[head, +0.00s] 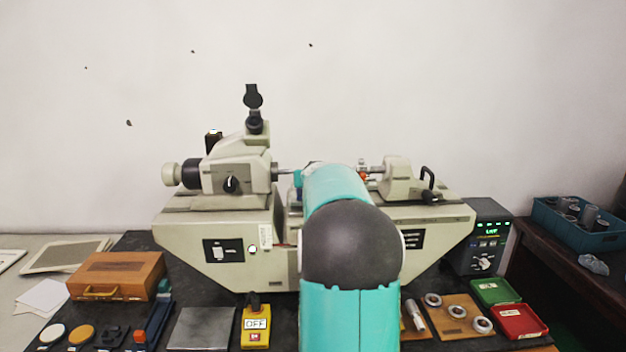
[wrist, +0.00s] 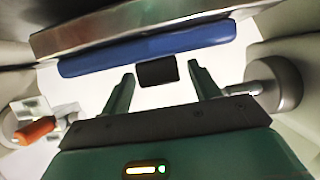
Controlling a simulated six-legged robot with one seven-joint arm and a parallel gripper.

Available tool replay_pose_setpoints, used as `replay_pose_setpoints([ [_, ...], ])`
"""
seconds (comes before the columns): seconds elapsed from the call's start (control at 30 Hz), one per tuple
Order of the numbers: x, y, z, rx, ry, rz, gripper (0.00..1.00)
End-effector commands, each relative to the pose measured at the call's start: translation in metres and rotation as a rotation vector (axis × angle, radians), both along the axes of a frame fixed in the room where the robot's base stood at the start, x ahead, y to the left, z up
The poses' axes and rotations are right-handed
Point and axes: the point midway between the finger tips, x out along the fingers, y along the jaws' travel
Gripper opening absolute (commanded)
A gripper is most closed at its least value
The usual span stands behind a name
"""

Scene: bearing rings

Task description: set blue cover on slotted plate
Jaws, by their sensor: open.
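In the wrist view my gripper (wrist: 160,72) is open, its two dark green fingers apart. A small dark block shows between the fingertips; I cannot tell whether it is between the fingers or beyond them. A long blue bar (wrist: 150,46) lies across the upper part of that view, below a grey metal strip, beyond the fingertips; it may be the blue cover. I cannot make out a slotted plate for certain. In the head view my teal arm reaches toward the measuring machine and hides my gripper and the machine's middle.
The beige measuring machine (head: 220,225) fills the table's middle. A wooden case (head: 117,273) and a blue block (head: 157,322) are at left. A steel plate (head: 202,329) and a yellow OFF box (head: 256,326) stand in front. Rings on a board (head: 455,326), green and red trays are at right.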

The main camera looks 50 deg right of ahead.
Motion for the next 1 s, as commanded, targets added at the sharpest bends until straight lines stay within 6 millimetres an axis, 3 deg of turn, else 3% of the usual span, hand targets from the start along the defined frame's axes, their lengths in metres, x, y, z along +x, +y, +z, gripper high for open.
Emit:
replay_pose_setpoints([
  [0.27,-0.006,0.006,0.008,-0.002,-0.001,0.000,0.61],
  [0.73,-0.058,0.065,0.040,-0.002,-0.001,-0.003,0.61],
  [1.0,-0.073,0.082,0.049,0.000,0.000,-0.001,0.61],
])
